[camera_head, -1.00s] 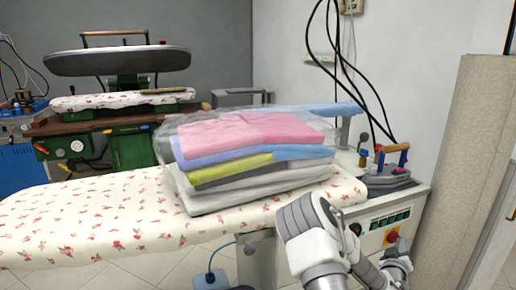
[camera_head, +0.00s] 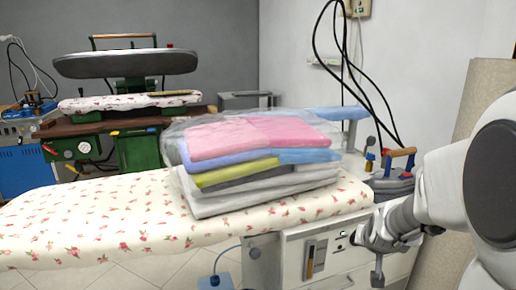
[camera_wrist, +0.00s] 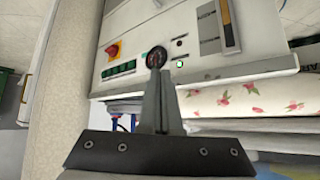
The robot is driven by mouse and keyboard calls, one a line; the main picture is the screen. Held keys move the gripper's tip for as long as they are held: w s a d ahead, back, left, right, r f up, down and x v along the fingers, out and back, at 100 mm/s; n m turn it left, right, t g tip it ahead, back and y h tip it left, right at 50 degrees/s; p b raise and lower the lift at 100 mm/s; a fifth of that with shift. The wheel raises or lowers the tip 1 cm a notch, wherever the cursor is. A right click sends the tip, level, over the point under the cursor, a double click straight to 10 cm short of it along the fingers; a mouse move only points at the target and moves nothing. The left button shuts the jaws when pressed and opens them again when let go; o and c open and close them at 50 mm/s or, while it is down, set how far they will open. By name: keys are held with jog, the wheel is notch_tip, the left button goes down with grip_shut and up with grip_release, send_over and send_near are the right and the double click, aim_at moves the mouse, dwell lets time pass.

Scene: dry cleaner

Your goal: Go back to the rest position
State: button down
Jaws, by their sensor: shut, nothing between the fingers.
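My gripper (camera_head: 377,277) hangs at the right of the head view, in front of the ironing station's white control cabinet (camera_head: 335,252). In the wrist view its two fingers (camera_wrist: 157,75) are together with nothing between them. A stack of folded clothes (camera_head: 255,165), pink, blue, yellow, grey and white in clear plastic, lies on the flowered ironing board (camera_head: 100,215). My gripper is apart from the stack, to its right and lower.
An iron (camera_head: 395,170) with a wooden handle stands on the station, partly behind my arm. A beige column (camera_head: 480,95) stands at the right. A green pressing machine (camera_head: 130,140) stands at the back left. Black cables (camera_head: 345,70) hang by the wall.

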jog(key=s+a+r+n+g+y, duration=0.1)
jog(key=s+a+r, duration=0.25)
jog(key=s, duration=0.45)
jog(key=s+a+r+n+g+y+p, duration=0.1)
jog(key=s+a+r+n, duration=0.15)
jog(key=s+a, duration=0.45)
jog(key=s+a+r+n+g+y, duration=0.15)
jog(key=s+r, duration=0.25)
jog(key=s, duration=0.6)
notch_tip(320, 180, up, 21)
jog(key=p, duration=2.1)
jog(key=shift+w+a+m+t+h, duration=0.25)
jog(key=shift+m+t+h, duration=0.1)
jog(key=shift+m+h, duration=0.1)
